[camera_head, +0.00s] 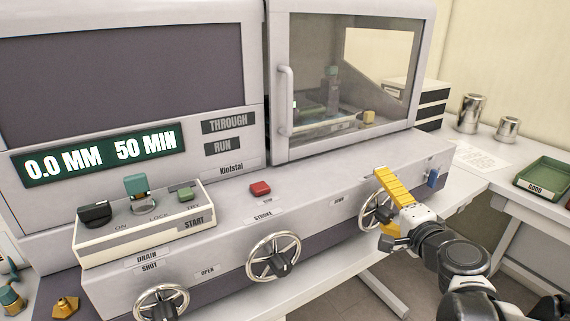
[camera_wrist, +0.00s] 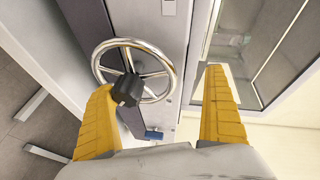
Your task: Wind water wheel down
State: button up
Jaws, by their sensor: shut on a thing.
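The task's water wheel seems to be the rightmost silver handwheel (camera_head: 365,222) on the machine's front; its small label is too small to read surely. My gripper (camera_head: 383,180) is at this wheel, with one yellow finger crossing in front of it. In the wrist view, the handwheel (camera_wrist: 148,53) shows its spokes and black hub knob. My gripper's yellow fingers (camera_wrist: 160,80) stand on either side of the wheel's right part, the left fingertip by the hub, and are shut on the wheel. The exact contact is partly hidden.
Two more handwheels, one (camera_head: 273,257) under STROKE and one (camera_head: 162,303) near DRAIN, sit to the left. A blue part (camera_head: 432,178) is close right of my gripper. A display (camera_head: 100,155) reads 0.0 MM, 50 MIN. A green tray (camera_head: 545,178) stands far right.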

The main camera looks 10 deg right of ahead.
jog(key=shift+s+d+r, duration=0.2)
jog(key=shift+r, duration=0.2)
jog(key=shift+s+d+r, duration=0.15)
jog(key=shift+r, duration=0.25)
jog(key=s, duration=0.1)
jog(key=s+r, duration=0.1)
jog(key=s, duration=0.1)
jog(key=s+a, duration=0.1)
jog(key=shift+s+r, duration=0.25)
jog(key=shift+s, duration=0.1)
jog(key=c, duration=0.5)
jog(key=s+f+p, duration=0.2)
jog(key=s, duration=0.7)
jog(key=shift+s+a+f, duration=0.2)
jog(key=shift+s, duration=0.1)
